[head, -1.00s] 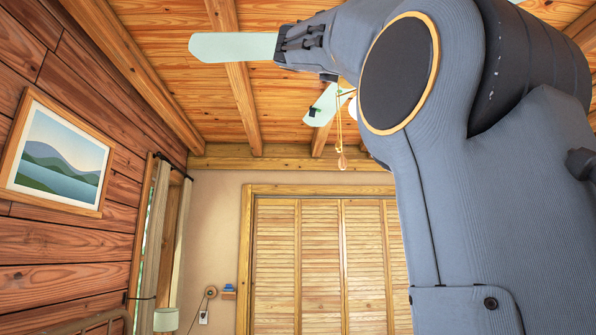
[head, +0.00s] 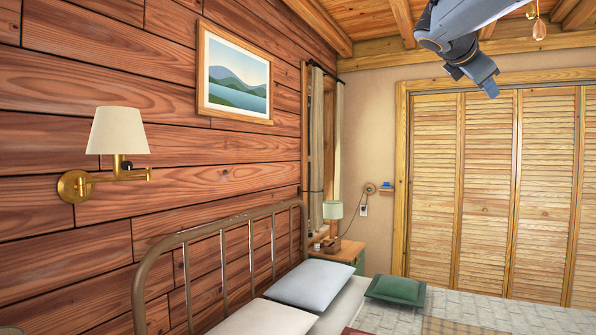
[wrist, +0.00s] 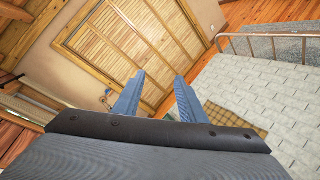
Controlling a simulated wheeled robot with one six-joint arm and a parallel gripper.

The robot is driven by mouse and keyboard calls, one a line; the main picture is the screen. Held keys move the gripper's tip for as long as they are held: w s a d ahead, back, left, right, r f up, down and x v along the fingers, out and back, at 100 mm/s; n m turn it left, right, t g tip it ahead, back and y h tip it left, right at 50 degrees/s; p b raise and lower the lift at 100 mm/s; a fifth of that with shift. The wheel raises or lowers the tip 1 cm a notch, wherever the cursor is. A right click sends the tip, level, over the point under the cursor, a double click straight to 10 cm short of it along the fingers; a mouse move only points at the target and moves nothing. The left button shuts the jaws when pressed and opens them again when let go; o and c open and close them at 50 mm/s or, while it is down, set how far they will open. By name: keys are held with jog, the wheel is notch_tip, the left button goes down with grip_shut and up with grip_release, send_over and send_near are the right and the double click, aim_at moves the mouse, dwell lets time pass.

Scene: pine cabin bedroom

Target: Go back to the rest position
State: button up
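My gripper (head: 485,82) hangs at the top right of the head view, at the end of my grey arm (head: 470,18), with its blue fingers pointing down. In the wrist view my gripper (wrist: 159,76) shows two blue fingers spread apart with nothing between them. Nothing is held. Behind the fingers are the louvred closet doors and part of the bed, both well beyond the fingertips.
A bed with a metal headboard (head: 225,235), a white pillow (head: 309,284) and a green cushion (head: 396,290) fills the lower part. A wall lamp (head: 118,133) juts from the plank wall. A nightstand (head: 340,252) and closet doors (head: 480,180) stand beyond.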

jog(key=s+a+f+m+g+y, duration=0.15)
jog(key=a+f, duration=0.25)
jog(key=f, duration=0.8)
jog(key=a+f+m+g+y, duration=0.1)
jog(key=a+f+m+y, duration=0.2)
jog(key=f, duration=1)
jog(key=a+f+m+g+y, duration=0.1)
jog(key=a+f+y, duration=0.3)
jog(key=f, duration=0.8)
jog(key=s+a+f+m+g+y, duration=0.1)
jog(key=s+a+f+m, duration=0.4)
jog(key=s+f, duration=0.7)
jog(key=s+a+f+m+g+y, duration=0.2)
jog(key=s+a+f+m+g, duration=0.2)
jog(key=s+a+f, duration=0.5)
jog(key=s+f+m, duration=0.1)
jog(key=s+f, duration=0.2)
jog(key=f, duration=0.2)
jog(key=shift+s+f, duration=0.15)
jog(key=shift+f, duration=0.25)
jog(key=shift+a+m+y, duration=0.1)
jog(key=shift+m+y, duration=0.15)
jog(key=shift+c, duration=0.9)
